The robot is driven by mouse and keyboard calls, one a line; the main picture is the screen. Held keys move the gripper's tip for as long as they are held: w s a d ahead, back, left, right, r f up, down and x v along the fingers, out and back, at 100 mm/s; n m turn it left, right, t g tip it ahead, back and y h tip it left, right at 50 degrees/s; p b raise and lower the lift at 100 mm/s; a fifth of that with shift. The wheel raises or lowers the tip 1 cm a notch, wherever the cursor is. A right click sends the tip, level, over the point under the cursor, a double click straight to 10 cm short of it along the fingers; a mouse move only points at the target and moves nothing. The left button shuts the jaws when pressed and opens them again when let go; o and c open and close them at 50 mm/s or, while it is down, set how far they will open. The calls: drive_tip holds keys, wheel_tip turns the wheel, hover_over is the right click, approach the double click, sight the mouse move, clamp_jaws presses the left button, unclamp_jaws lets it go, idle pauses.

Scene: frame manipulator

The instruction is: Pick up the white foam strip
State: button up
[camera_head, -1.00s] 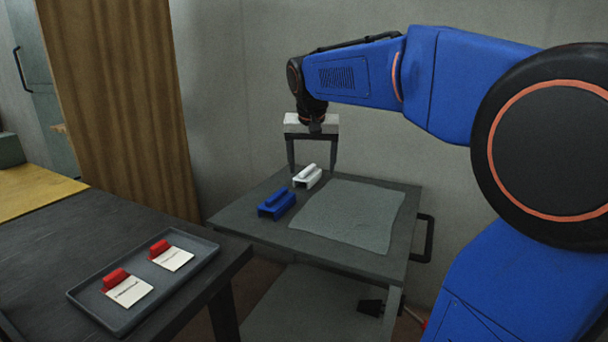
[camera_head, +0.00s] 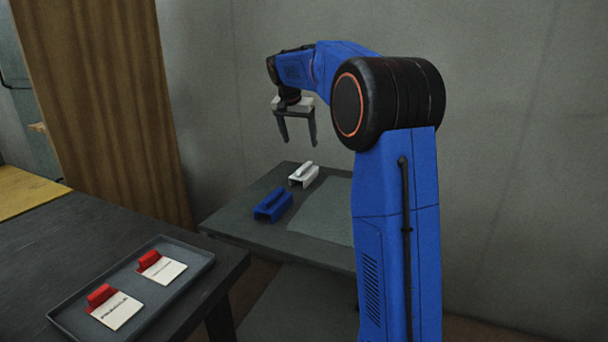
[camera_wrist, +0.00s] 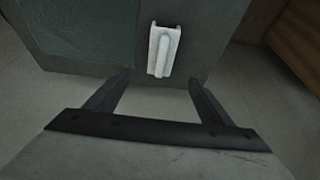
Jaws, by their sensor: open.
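The white foam strip, seen as a white block with a raised bar on top (camera_head: 304,174), lies on the grey cart table (camera_head: 240,215) in the head view. It also shows in the wrist view (camera_wrist: 163,51), beyond my fingertips and between their lines. My gripper (camera_head: 299,142) is open and empty, pointing down above the table and apart from the white piece. In the wrist view my gripper (camera_wrist: 160,75) has its two fingers spread wide, with nothing between them.
A blue piece of similar shape (camera_head: 272,205) lies close beside the white one. A grey mat (camera_head: 325,215) covers the table's right part, partly hidden by my arm. A dark tray (camera_head: 195,283) with red clips and white cards sits on the dark table at left.

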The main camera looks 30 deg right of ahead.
sight(304, 166)
drive_tip(key=x, duration=1.4)
drive_tip(key=shift+w+a+f, duration=0.1)
drive_tip(key=shift+a+f, duration=0.05)
drive_tip(key=shift+f, duration=0.1)
drive_tip(key=shift+c, duration=0.3)
drive_tip(key=c, duration=1)
